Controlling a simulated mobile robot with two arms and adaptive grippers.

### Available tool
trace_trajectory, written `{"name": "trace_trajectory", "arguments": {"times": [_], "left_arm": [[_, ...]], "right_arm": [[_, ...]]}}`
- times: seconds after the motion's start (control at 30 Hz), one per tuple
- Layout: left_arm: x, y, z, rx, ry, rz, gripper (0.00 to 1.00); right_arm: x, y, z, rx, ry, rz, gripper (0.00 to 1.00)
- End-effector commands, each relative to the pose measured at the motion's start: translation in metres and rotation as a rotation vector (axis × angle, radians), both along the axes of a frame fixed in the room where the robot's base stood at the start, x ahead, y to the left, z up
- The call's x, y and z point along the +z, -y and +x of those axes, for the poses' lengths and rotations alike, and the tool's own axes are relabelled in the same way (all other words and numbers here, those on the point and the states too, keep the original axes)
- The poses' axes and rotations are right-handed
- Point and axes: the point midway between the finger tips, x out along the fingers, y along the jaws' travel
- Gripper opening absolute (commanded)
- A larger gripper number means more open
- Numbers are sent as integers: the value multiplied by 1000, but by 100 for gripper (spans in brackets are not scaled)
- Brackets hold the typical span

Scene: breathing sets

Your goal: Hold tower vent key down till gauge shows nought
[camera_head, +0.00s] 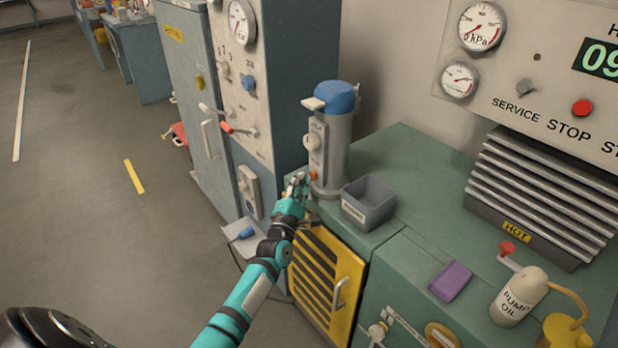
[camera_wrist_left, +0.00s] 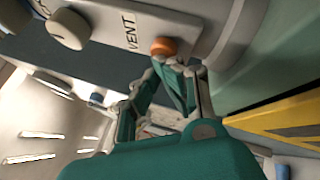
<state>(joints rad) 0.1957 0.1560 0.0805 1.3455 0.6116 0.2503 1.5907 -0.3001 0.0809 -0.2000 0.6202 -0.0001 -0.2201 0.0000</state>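The tower (camera_head: 335,155) is a grey upright cylinder with a blue cap, standing at the left edge of the green bench. Its orange vent key (camera_head: 313,174) is low on its front plate. In the left wrist view the key (camera_wrist_left: 164,47) sits beside the word VENT. My left gripper (camera_head: 297,181) is at the key, fingertips drawn together and empty. In the left wrist view its tips (camera_wrist_left: 178,66) are just below the key; I cannot tell whether they touch it. Several dial gauges show, including one on the cabinet (camera_head: 241,22) and one kPa dial (camera_head: 482,26); their readings are unclear.
A grey open bin (camera_head: 368,203) stands right of the tower. A purple block (camera_head: 450,281), a pump oil can (camera_head: 518,296) and a finned heater marked HOT (camera_head: 545,195) are farther right. A yellow slatted door (camera_head: 325,278) is below the gripper.

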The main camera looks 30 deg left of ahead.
Motion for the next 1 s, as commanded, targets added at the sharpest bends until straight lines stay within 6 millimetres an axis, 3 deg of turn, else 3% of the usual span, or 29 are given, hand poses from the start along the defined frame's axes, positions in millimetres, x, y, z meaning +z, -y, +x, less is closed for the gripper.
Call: {"name": "trace_trajectory", "arguments": {"times": [0.53, 1.0], "left_arm": [[0, 1, -1, -3, -1, 0, 0], [0, -8, -20, -1, 0, 0, 0]], "right_arm": [[1, 0, 0, 0, 0, 0, 0], [6, -1, 0, 0, 0, 1, 0]]}}
